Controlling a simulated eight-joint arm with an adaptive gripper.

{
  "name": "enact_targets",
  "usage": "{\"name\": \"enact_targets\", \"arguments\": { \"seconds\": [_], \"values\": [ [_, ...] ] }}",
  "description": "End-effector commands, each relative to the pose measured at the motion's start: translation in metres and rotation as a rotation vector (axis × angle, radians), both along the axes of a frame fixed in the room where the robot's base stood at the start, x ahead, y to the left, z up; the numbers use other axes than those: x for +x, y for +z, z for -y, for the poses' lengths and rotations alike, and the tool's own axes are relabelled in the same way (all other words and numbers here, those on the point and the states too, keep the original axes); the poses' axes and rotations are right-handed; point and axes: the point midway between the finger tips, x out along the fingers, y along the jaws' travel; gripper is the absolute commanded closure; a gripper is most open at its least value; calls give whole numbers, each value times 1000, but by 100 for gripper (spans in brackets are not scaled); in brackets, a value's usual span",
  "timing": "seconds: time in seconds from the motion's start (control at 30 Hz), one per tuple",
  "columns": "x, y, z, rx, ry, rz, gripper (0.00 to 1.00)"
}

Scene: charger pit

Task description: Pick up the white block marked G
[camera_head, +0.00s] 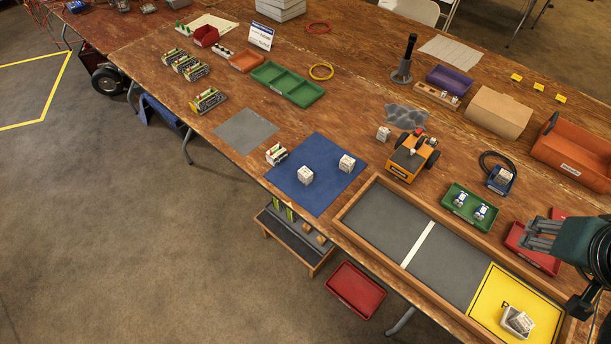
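Another small white block (383,133) stands on the wood beside the orange vehicle. A white block also lies tilted in a small white tray (506,326) on the yellow square. The marks on the blocks are too small to read, so I cannot tell which bears a G. My gripper (531,236) is at the right edge, above the red bin and far from the blue mat. Its grey fingers look apart with nothing between them.
A wooden-framed grey pit (385,222) holds the yellow square (487,299). A grey mat (245,131) lies left of the blue mat.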

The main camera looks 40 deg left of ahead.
Motion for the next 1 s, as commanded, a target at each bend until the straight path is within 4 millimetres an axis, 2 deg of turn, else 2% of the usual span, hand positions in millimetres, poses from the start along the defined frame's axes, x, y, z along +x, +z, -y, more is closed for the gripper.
{"name": "enact_targets", "arguments": {
  "seconds": [0.47, 1.0],
  "values": [
    [49, 1, -79, -50, 210, -83, 62],
    [89, -19, -185, -116, 448, -172, 62]
  ]
}}
